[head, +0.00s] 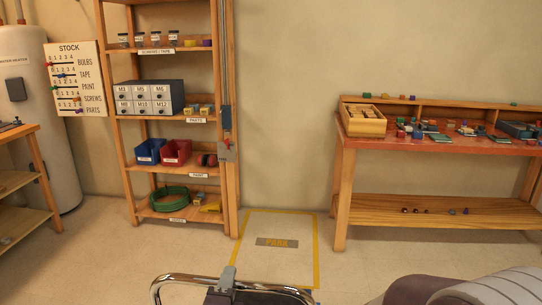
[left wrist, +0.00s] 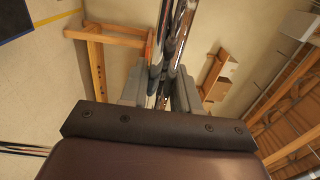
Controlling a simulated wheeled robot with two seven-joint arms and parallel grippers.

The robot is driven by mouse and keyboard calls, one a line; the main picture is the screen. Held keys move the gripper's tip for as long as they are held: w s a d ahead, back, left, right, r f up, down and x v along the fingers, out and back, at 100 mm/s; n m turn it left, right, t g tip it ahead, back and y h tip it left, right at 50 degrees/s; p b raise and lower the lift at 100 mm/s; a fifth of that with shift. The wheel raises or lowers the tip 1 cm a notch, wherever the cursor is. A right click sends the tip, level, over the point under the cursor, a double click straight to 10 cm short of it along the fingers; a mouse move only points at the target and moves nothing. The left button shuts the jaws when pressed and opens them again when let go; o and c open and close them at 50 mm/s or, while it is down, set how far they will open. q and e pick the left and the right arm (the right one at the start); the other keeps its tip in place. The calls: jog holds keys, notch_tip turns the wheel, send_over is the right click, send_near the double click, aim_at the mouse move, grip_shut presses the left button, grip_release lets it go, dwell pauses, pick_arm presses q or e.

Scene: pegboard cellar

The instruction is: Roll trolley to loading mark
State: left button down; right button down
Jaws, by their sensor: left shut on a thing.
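The trolley's chrome handle (head: 180,279) shows at the bottom of the head view; the rest of the trolley is mostly out of the picture. My left gripper (head: 228,277) is on this handle. In the left wrist view my left gripper (left wrist: 160,92) has its grey fingers on either side of the shiny bar (left wrist: 173,45), shut on it. The loading mark (head: 270,224) is a yellow-outlined rectangle on the floor with a grey "PARK" plate, just beyond the handle. Its near edge is partly hidden. My right gripper is not in view.
A wooden shelf unit (head: 231,200) with bins and drawers stands left of the mark. A workbench (head: 440,144) with small parts stands to the right. A water heater (head: 40,120) and a low table (head: 22,130) are at far left. The floor between shelf and bench looks clear.

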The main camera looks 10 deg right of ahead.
pick_arm(q)
jog(key=shift+w+f+b, duration=0.1)
jog(key=shift+f+b, duration=0.6)
jog(key=shift+f, duration=0.25)
jog(key=c, duration=0.8)
grip_release()
jog(key=shift+c, duration=0.2)
jog(key=shift+f, duration=0.2)
jog(key=shift+f, duration=0.1)
